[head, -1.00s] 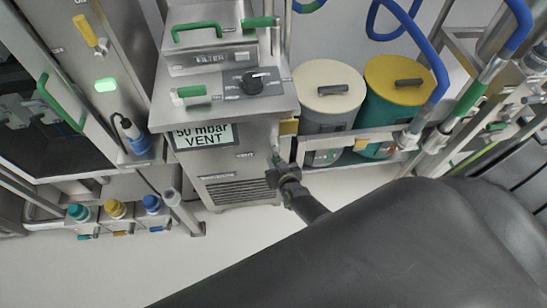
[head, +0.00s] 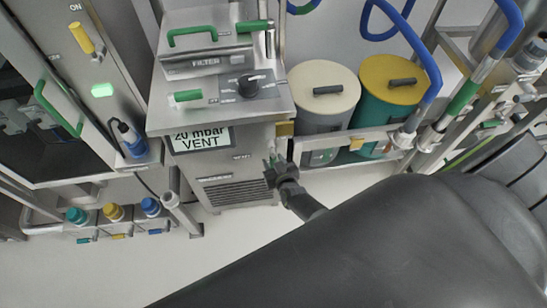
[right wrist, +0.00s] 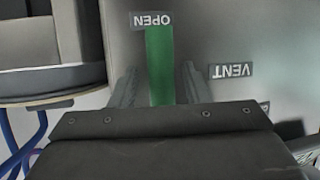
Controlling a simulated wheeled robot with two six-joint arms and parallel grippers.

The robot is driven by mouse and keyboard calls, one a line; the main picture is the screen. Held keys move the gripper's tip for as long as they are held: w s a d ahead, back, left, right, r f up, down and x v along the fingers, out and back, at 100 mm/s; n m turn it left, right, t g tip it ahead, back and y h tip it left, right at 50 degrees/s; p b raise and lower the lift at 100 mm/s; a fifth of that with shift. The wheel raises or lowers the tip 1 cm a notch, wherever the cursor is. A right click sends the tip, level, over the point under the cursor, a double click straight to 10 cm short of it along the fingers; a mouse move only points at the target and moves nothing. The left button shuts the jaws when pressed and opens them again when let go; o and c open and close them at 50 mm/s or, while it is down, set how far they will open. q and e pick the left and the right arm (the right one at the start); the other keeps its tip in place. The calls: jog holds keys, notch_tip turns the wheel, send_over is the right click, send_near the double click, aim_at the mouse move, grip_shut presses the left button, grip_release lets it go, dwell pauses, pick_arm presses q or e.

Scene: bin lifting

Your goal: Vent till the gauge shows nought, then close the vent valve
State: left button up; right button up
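The gauge plate (head: 202,138) on the front of the steel vent unit reads "20 mbar VENT" in the head view. The green vent valve lever (right wrist: 160,65) points at the "OPEN" label (right wrist: 152,20) in the right wrist view. My right gripper (right wrist: 160,85) has one finger on each side of the lever, with a gap showing on both sides, so it is open around it. In the head view the right gripper (head: 273,165) is at the unit's right front edge and largely covers the lever. My left gripper is not in view.
A glass-fronted cabinet with a lit green button (head: 102,90) stands left.

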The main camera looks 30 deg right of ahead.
jog(key=shift+s, duration=0.15)
jog(key=shift+s+a+r+p, duration=0.15)
jog(key=shift+s+p, duration=0.15)
jog(key=shift+s, duration=0.15)
jog(key=p+v, duration=0.2)
jog(key=v, duration=1.4)
jog(key=shift+s, duration=0.1)
jog(key=s+d+f+n+g+y, duration=0.15)
jog(key=s+f+g, duration=0.45)
jog(key=s+f, duration=0.75)
jog(key=s+d+f+g, duration=0.2)
jog(key=s+f+g, duration=0.1)
jog(key=s, duration=0.4)
jog(key=s+d+f+g, duration=0.3)
jog(key=s+f, duration=0.3)
jog(key=s, duration=0.2)
jog(key=shift+m+h, duration=0.35)
